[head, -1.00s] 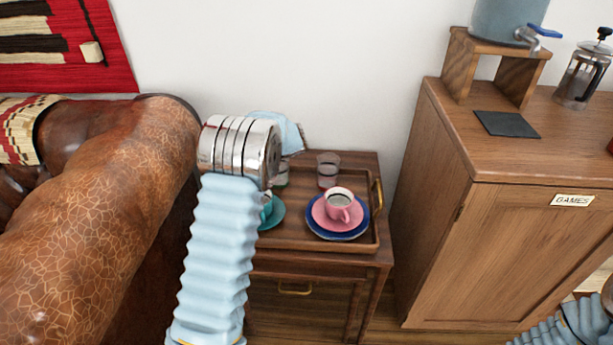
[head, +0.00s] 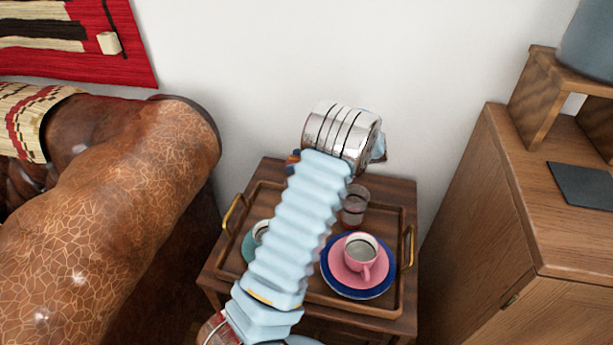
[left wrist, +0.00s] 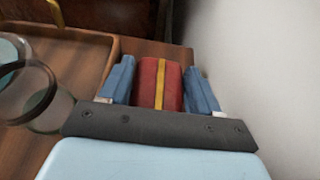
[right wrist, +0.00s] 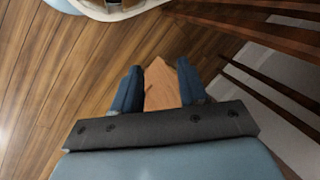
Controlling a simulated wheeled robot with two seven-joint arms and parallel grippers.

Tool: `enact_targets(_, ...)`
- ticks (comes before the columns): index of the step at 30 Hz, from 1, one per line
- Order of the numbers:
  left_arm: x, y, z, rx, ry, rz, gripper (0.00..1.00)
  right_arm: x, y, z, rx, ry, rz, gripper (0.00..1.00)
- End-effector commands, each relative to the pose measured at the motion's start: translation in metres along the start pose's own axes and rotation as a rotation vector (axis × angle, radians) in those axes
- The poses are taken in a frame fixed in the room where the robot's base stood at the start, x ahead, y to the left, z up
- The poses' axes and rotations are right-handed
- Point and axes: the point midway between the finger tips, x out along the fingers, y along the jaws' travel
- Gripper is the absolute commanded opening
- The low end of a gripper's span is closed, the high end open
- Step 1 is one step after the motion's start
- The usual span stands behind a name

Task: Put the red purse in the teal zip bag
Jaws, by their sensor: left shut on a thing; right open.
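The red purse (left wrist: 146,84), with a yellow stripe down its middle, is between the blue fingers of my left gripper (left wrist: 160,70) in the left wrist view. My left gripper is shut on it near the back of the side table, by the wall. In the head view my left arm hides most of this gripper; a small red and blue patch shows at the arm's left edge. I cannot make out the teal zip bag in any view.
A wooden tray (head: 330,304) on the side table holds a pink cup (head: 360,250) on pink and blue saucers, a glass (head: 354,205), and a partly hidden cup on a teal saucer. A leather sofa (head: 120,210) stands left, a wooden cabinet (head: 470,210) right.

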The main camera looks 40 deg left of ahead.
Motion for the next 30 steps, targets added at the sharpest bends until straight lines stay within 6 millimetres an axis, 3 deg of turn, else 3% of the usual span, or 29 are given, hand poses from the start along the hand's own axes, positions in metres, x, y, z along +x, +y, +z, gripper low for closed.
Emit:
enact_targets(9,0.015,0.0,-0.035,0.001,-0.001,0.001,0.3,-0.003,-0.001,0.0,-0.001,-0.001,0.0,0.43)
enact_targets(18,0.016,0.0,-0.038,-0.001,0.0,0.0,0.3,-0.001,-0.001,0.0,-0.001,-0.001,0.0,0.43)
enact_targets(19,0.016,0.0,-0.039,-0.001,0.0,0.0,0.64,-0.001,-0.001,0.0,-0.001,-0.001,0.0,0.43)
enact_targets(21,0.016,0.0,-0.038,-0.001,0.0,0.0,0.75,-0.002,-0.001,0.0,-0.001,0.0,0.0,0.43)
enact_targets(24,0.016,0.0,-0.038,-0.001,0.0,0.0,0.88,-0.002,-0.001,0.0,0.0,0.0,0.0,0.43)
enact_targets(30,0.016,0.0,-0.038,-0.001,0.0,0.0,0.88,-0.002,-0.001,0.0,0.0,0.0,0.0,0.43)
